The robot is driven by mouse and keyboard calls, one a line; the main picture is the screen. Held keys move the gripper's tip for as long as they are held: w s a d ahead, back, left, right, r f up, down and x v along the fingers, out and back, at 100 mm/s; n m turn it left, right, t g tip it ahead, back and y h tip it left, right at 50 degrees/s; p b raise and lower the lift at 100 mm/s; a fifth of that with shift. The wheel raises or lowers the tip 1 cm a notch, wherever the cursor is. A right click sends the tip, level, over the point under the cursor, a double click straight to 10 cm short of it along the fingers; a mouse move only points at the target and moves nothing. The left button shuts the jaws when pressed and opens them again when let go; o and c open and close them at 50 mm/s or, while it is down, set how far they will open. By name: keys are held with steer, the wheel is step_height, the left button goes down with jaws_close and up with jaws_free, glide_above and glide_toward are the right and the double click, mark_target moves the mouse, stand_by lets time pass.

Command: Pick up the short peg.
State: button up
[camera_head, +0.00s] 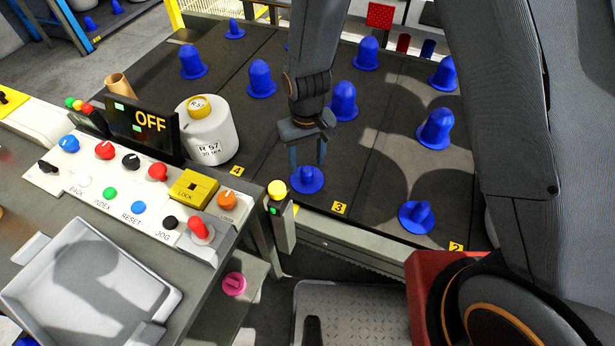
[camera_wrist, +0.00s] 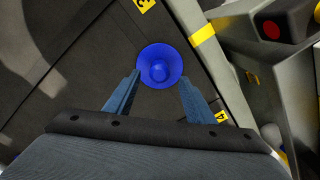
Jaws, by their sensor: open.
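A short blue peg (camera_head: 308,181) with a round flange stands upright on the dark deck near its front edge, by the yellow 3 label. My gripper (camera_head: 307,157) is open and points down just above it. In the wrist view the same peg (camera_wrist: 159,64) is seen from above, between and slightly beyond the two blue fingertips (camera_wrist: 160,78). No contact shows, and nothing is held. Another short peg (camera_head: 416,216) stands to the right by the 2 label, and a small one (camera_head: 234,31) is at the far back left.
Several taller blue pegs stand behind, including one (camera_head: 343,101) close behind my gripper. A white R 57 bobbin (camera_head: 208,131) stands left. The control panel (camera_head: 125,185) and a grey tray (camera_head: 88,290) are at front left. A yellow-topped post (camera_head: 280,215) rises beside the deck's front edge.

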mark_target(307, 169)
steer(key=shift+f+p, duration=0.6)
steer(key=shift+f, duration=2)
jaws_close()
